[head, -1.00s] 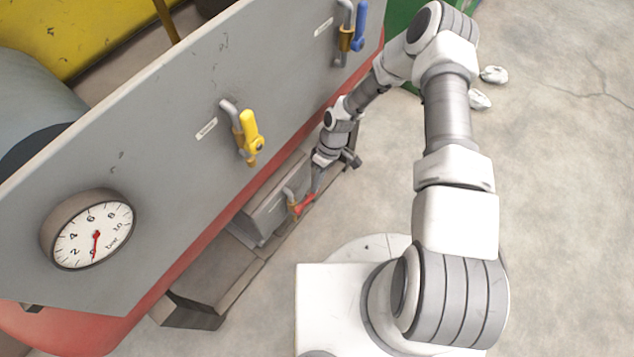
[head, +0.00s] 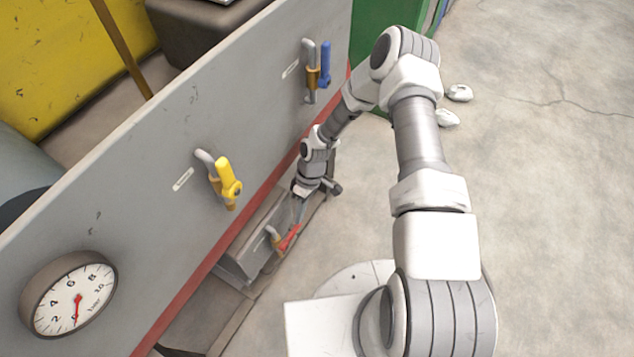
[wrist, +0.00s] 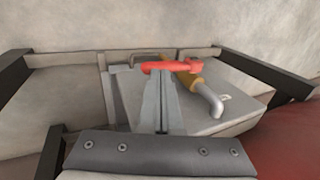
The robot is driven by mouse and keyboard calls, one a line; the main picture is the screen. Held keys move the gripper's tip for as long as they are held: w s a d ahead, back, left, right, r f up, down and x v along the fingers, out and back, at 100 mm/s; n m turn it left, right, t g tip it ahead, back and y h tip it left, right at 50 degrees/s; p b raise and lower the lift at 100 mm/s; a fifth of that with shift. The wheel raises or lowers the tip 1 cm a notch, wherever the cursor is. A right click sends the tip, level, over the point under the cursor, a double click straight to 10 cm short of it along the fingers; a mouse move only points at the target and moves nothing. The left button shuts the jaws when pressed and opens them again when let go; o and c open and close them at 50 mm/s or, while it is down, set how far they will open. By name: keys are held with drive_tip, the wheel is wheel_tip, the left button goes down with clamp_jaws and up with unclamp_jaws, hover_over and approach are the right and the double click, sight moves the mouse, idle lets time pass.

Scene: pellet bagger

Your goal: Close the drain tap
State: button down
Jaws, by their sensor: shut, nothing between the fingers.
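A low tap with a red lever (head: 288,238) and a brass body sits on a grey box near the floor, below the panel. I take it for the drain tap. In the wrist view its red lever (wrist: 172,67) lies at an angle across the brass body (wrist: 188,78), not in line with it. A bent grey pipe (wrist: 211,101) comes off the body. My gripper (head: 297,222) is shut and empty, with its fingertips at the lever. In the wrist view the fingers (wrist: 161,82) reach up to the lever and overlap it; contact is unclear.
A yellow-handled tap (head: 224,180) and a blue-handled tap (head: 325,65) are higher on the grey panel (head: 135,165). A gauge (head: 72,297) is at the lower left. Dark frame bars (wrist: 283,83) flank the box. The floor on the right is clear, except for small pale lumps (head: 458,93).

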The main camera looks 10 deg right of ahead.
drive_tip(key=w+d+r+p, duration=0.1)
drive_tip(key=w+d+r, duration=0.1)
drive_tip(key=w+d, duration=0.6)
drive_tip(key=shift+w+d+r, duration=0.15)
drive_tip(key=shift+w+r, duration=0.2)
drive_tip(key=shift+w, duration=0.9)
